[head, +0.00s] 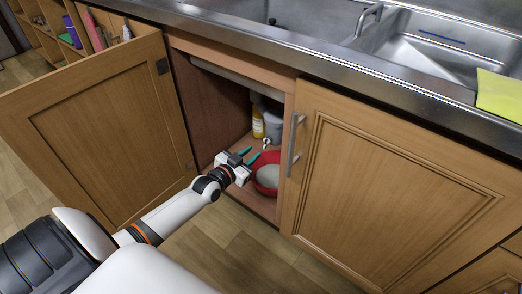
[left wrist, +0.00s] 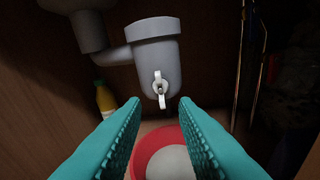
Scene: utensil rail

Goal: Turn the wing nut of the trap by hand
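The grey trap (left wrist: 154,52) hangs inside the open sink cabinet, and in the head view (head: 272,121) it shows partly at the back. Its pale wing nut (left wrist: 160,89) sits on the lower front of the trap, with its wings roughly upright; in the head view it is a small light spot (head: 266,143). My left gripper (left wrist: 158,104) has two teal fingers, spread apart with nothing between them. It points at the wing nut from in front and appears short of it. In the head view the left gripper (head: 250,155) reaches into the cabinet opening. My right gripper is not in view.
A red basin (head: 267,174) with a pale inside stands on the cabinet floor below the trap. A yellow bottle (left wrist: 105,98) stands behind, to the left. The left door (head: 100,115) is open; the right door (head: 395,180) is shut beside the opening.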

